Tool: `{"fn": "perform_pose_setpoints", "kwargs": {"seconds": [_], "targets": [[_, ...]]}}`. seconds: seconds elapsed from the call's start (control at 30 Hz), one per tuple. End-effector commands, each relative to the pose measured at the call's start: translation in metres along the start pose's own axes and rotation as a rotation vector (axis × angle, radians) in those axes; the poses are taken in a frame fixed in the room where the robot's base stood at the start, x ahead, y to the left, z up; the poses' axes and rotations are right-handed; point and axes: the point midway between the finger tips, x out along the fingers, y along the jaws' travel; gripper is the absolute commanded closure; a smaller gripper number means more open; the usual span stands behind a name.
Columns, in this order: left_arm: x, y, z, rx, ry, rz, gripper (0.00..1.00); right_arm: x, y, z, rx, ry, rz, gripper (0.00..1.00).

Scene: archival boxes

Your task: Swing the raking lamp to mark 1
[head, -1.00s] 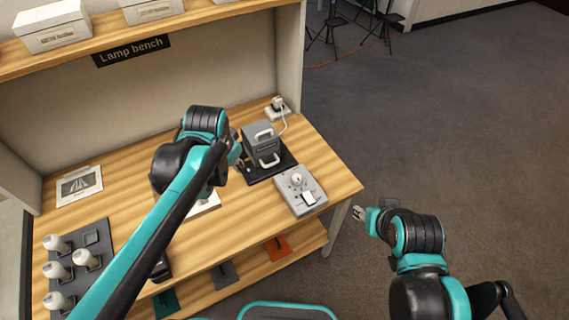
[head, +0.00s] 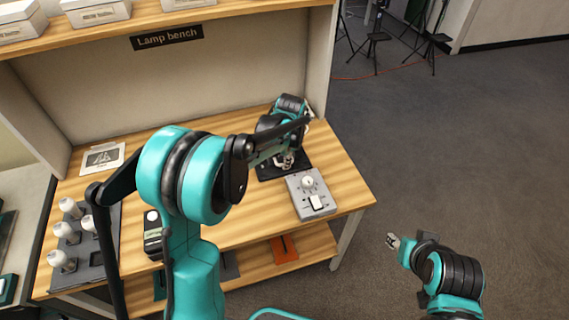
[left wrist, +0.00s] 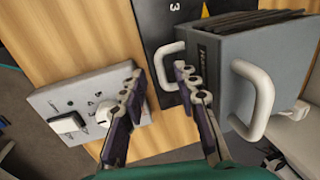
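A grey box-like unit with dark fins on top and two white handles, apparently the raking lamp (left wrist: 265,65), stands on a dark plate in the left wrist view. The plate (left wrist: 150,25) carries a "3" and part of a yellow triangle. My left gripper (left wrist: 158,90) is open, its fingers apart, close to the nearer white handle (left wrist: 168,66); I cannot tell whether they touch. In the head view my left gripper (head: 287,161) is over the dark plate (head: 270,172), and my arm hides the lamp. My right gripper (head: 393,241) is off the bench's right side; its opening is unclear.
A grey control box (head: 311,195) with a round knob and a white switch sits just in front of the plate. A rack of white bulbs (head: 85,240) is at the left. A shelf with white boxes (head: 95,12) hangs above.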

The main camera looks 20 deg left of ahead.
Motion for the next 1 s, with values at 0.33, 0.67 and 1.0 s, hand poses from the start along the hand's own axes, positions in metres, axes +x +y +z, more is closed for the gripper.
{"fn": "perform_pose_setpoints", "kwargs": {"seconds": [0.33,0.67,1.0], "targets": [[0.0181,-0.0001,0.0002,-0.001,0.0,0.0,0.69,0.0057,0.0,0.004,0.0,0.0,0.0,0.6],[0.0177,-0.0001,0.0003,-0.001,0.0,0.0,1.0,0.0056,0.0,0.0039,0.0,0.0,0.0,0.6],[0.0176,-0.0002,0.002,0.014,0.003,0.0,1.0,0.0052,0.0,0.0037,0.0,0.0,0.0,0.6]]}}
